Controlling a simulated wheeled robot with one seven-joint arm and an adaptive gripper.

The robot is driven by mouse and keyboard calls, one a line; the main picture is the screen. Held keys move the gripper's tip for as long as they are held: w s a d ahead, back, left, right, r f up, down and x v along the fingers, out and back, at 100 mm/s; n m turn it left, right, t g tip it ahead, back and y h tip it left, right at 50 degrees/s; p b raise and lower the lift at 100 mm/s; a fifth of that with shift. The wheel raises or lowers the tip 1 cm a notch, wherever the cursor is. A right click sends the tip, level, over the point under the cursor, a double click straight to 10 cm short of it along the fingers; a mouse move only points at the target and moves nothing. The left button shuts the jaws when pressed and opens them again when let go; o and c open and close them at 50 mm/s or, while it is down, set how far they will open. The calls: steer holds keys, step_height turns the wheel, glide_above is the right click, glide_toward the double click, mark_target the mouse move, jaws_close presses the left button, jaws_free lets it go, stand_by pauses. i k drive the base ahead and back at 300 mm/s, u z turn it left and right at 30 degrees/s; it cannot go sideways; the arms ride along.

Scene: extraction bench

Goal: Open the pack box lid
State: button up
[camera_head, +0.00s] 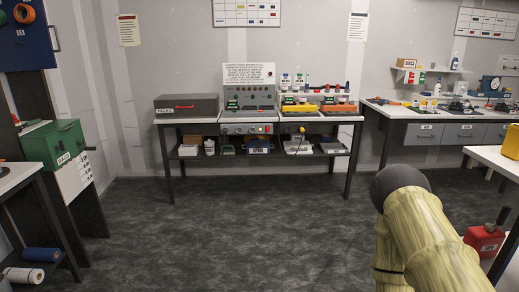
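The pack box (187,106) is a grey, low box with a dark lid and a red handle on its front. It sits at the left end of the white-topped bench (181,118) against the back wall. Its lid looks shut. My gripper is not in view. Part of my arm shows at the lower right, well away from the box, with open floor between them.
A grey control panel (249,97) and coloured trays stand right of the box. A green box (56,145) on a stand is at left. A workbench with drawers (424,132) runs along the right. The dark floor (230,215) is clear up to the bench.

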mark_target(175, 105)
steer(key=u, duration=0.1)
steer(key=i, duration=1.65)
steer(key=u, duration=0.65)
steer(key=i, duration=1.7)
steer(key=u, duration=0.45)
